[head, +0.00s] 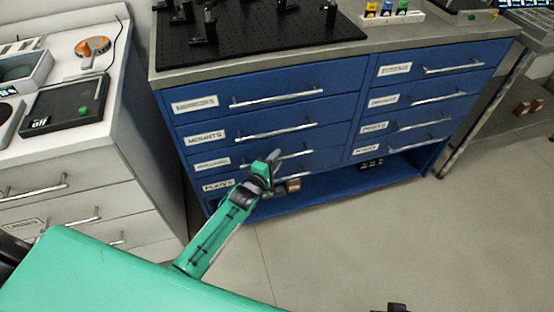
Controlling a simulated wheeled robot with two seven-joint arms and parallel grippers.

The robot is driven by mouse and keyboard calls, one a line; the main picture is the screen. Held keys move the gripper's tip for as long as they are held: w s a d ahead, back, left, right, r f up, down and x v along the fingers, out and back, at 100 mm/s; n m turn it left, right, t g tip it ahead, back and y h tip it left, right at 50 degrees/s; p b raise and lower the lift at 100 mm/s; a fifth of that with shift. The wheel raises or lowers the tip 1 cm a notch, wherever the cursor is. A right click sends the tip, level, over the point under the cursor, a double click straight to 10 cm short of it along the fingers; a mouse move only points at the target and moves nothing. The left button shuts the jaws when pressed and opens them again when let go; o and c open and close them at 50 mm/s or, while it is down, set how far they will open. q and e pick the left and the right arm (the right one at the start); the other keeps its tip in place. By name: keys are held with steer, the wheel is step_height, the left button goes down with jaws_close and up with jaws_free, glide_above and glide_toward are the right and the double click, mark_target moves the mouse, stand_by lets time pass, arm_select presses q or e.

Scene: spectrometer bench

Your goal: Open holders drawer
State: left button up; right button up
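The blue cabinet holds two columns of labelled drawers with silver bar handles. In the left column, the third drawer down, the holders drawer (232,159), has a small white label that is hard to read. It looks shut, flush with the drawers above. My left gripper (273,157) is in front of this drawer, with its fingertip at the left end of the drawer's handle (296,154). Whether it touches or grips the handle I cannot tell. My green forearm hides part of the lower drawer front. A dark shape at the bottom edge may be my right gripper (392,308).
The mounts drawer (245,133) is just above and the plates drawer (217,184) just below. A black breadboard (270,35) lies on the cabinet top. A white drawer unit (75,170) stands close on the left. The floor (370,245) in front is clear.

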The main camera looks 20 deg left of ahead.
arm_select(q)
steer(key=shift+w+d, duration=0.1)
steer(key=shift+w, duration=0.45)
jaws_close()
arm_select(e)
steer(key=shift+r, duration=0.25)
